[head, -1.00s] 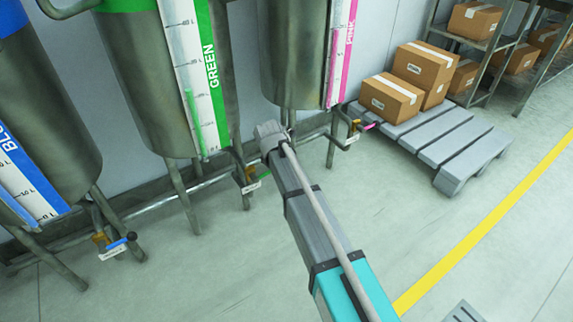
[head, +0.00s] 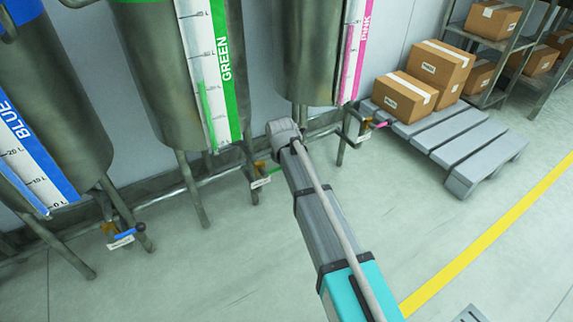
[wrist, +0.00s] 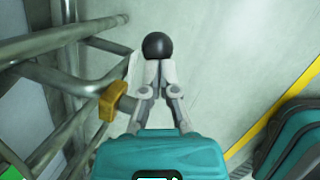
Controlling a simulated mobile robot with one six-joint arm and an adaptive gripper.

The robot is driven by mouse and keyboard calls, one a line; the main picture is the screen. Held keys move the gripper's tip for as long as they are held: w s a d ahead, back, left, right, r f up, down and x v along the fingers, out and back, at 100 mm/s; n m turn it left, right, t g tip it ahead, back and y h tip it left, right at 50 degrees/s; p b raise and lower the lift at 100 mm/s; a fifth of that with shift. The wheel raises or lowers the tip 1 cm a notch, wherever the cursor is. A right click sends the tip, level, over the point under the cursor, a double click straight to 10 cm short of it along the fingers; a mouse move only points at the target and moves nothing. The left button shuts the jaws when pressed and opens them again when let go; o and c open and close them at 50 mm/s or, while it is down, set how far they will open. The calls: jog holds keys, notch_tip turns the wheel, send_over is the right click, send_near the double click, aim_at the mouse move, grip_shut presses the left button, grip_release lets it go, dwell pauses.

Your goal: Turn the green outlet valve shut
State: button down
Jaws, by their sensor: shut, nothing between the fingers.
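The green tank (head: 160,75) stands left of centre in the head view. Its outlet valve is low in front, with a brass body (head: 260,167), a white tag (head: 261,182) and a short green lever (head: 274,170) partly hidden by my arm. In the wrist view a brass-yellow valve part (wrist: 112,101) lies left of my gripper (wrist: 158,62). My gripper is shut and empty, its fingertips together at a black round knob (wrist: 157,45). I cannot tell whether they touch it. No green lever shows between knob and brass part there. The head view hides my fingers behind the arm.
Metal legs and pipes (wrist: 60,45) crowd the left of the wrist view. The blue lever valve (head: 124,235) is at left and the pink one (head: 379,125) at right. A grey pallet (head: 455,140) with boxes stands at back right. The floor in front is open.

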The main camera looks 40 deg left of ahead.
jog(key=shift+r, duration=0.15)
jog(key=p+v, duration=1.3)
jog(key=shift+s, duration=0.4)
jog(key=shift+d+r, duration=0.1)
dwell(0.8)
